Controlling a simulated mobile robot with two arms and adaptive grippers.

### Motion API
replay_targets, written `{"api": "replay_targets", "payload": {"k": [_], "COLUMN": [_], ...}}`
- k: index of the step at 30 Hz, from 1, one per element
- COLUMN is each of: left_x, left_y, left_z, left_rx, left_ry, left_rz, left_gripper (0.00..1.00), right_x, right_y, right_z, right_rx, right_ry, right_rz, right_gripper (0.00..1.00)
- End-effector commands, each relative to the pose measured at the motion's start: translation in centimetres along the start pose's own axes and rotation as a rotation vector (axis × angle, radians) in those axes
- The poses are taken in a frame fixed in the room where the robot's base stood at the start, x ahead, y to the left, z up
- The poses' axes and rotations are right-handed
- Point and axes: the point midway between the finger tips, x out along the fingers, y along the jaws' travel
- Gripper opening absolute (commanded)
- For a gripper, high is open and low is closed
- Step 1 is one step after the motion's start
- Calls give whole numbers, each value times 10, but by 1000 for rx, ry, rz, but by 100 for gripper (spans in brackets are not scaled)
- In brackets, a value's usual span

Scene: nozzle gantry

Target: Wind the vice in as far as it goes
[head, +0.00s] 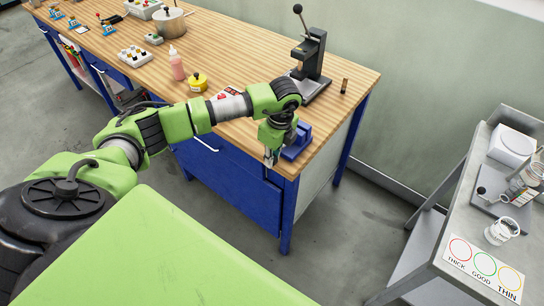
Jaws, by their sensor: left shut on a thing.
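The blue vice (299,146) sits at the front right corner of the wooden workbench. My left arm reaches over the bench from the left, and its gripper (270,158) points down just in front of the vice at the bench edge. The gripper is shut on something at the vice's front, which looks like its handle. The gripper and wrist cover the handle and part of the vice, so how far apart its jaws are cannot be seen. My right gripper is not in view.
A black lever press (312,58) stands behind the vice, with a small brown vial (344,86) beside it. A yellow pot (197,82) and a pink bottle (177,66) stand further left. A grey cart (452,222) with jars stands right, across open floor.

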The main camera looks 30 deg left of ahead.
Motion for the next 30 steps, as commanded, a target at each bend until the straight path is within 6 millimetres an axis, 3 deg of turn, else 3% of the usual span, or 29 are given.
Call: {"api": "replay_targets", "payload": {"k": [5,6,7,20,30], "left_x": [-1,-1,-1,-6,-72], "left_y": [-1,-1,-1,-1,-2], "left_z": [1,1,1,0,0], "left_rx": [0,0,0,0,1], "left_ry": [-1,-1,-1,1,0], "left_rz": [-2,-2,-2,-2,-6], "left_gripper": [0,24,30,30,30], "right_x": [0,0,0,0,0], "right_y": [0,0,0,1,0], "right_z": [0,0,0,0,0], "right_rx": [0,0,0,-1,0], "right_ry": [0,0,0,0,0], "right_rz": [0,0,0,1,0], "right_gripper": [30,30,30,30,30]}}
